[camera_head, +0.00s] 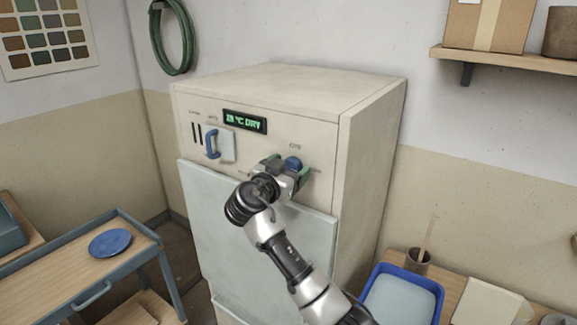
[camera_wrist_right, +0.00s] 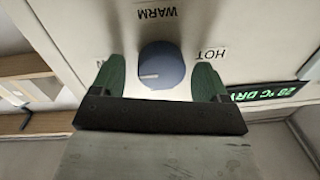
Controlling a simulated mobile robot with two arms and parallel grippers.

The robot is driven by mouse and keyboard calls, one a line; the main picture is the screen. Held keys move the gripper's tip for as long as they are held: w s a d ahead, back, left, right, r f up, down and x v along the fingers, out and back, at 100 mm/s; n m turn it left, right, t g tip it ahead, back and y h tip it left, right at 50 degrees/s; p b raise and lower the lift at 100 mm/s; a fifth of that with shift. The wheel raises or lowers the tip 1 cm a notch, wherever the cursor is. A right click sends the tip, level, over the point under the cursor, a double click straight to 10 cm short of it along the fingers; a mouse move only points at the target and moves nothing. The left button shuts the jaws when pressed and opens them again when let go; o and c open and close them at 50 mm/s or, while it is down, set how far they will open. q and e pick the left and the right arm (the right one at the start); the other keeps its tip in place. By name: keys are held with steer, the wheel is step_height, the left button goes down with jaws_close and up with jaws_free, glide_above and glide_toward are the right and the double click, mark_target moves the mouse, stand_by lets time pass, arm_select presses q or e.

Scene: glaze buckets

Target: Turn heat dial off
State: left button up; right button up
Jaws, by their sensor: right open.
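The blue heat dial (camera_head: 293,163) is on the upper right of the cream cabinet's front panel. It also shows in the right wrist view (camera_wrist_right: 163,65), upside down, between the labels WARM, HOT and one mostly hidden label at the left. Its pale pointer line lies roughly level, toward the left of that view. My right gripper (camera_head: 290,172) is open at the panel, its green fingers on either side of the dial, with visible gaps in the wrist view (camera_wrist_right: 166,80). My left gripper is not in view.
The cabinet (camera_head: 370,160) has a green-lit display (camera_head: 245,121) reading about 20 °C DRY and a blue handle (camera_head: 212,144) at left. A cart (camera_head: 120,215) with a blue plate (camera_head: 110,243) stands left. A blue tray (camera_head: 437,288) is on the right table.

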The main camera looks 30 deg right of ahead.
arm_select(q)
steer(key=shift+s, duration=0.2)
arm_select(e)
steer(key=c, duration=0.9)
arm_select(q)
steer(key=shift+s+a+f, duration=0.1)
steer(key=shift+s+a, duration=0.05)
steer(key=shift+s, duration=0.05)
